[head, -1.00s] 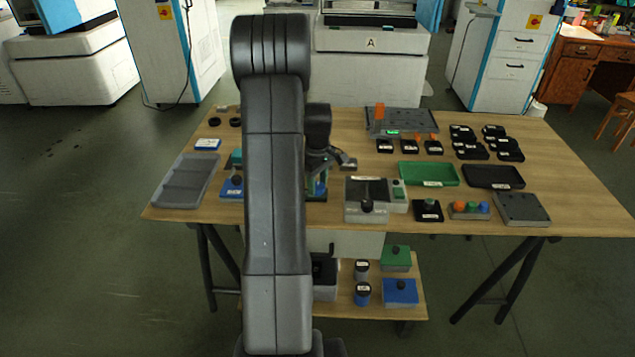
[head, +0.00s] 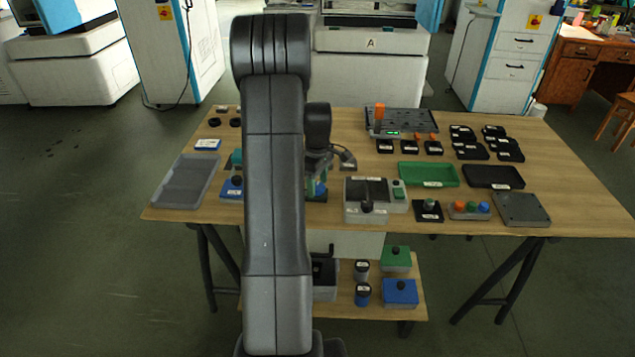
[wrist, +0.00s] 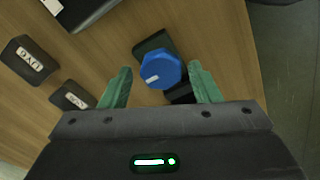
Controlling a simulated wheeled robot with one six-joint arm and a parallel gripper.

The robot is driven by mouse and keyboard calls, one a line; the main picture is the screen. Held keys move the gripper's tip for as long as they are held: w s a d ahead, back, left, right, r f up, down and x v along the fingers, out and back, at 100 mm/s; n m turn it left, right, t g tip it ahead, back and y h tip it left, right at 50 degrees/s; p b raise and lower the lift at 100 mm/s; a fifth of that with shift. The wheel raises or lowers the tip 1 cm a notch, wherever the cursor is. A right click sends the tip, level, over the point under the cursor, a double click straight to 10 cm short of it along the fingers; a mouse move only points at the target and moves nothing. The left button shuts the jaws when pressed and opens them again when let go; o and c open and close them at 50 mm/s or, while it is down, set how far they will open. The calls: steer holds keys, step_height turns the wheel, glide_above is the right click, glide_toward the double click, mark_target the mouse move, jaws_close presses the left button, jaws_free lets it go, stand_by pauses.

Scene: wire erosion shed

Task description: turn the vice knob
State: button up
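The vice knob (wrist: 160,71) is a round blue cap with a white mark, seen from above in the wrist view. It sits over a dark green and black body (wrist: 154,43), probably the vice. My gripper (wrist: 160,68) is open, with one green finger on each side of the knob. A gap shows between each fingertip and the knob; I cannot tell how far below the fingers the knob is. In the head view my arm hides most of this spot; green and blue parts (head: 316,187) show just right of it, and I cannot separate fingers from vice there.
Black labelled blocks (wrist: 29,60) and (wrist: 73,96) lie left of the knob in the wrist view. A grey box with a black knob (head: 366,207) stands right of my arm on the wooden table (head: 290,228). A grey tray (head: 187,181) lies left.

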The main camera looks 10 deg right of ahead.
mark_target(318, 186)
stand_by(0.3)
step_height(318, 186, up, 14)
stand_by(0.4)
steer(key=shift+f, duration=0.25)
step_height(318, 186, down, 14)
steer(key=shift+r, duration=0.15)
stand_by(0.3)
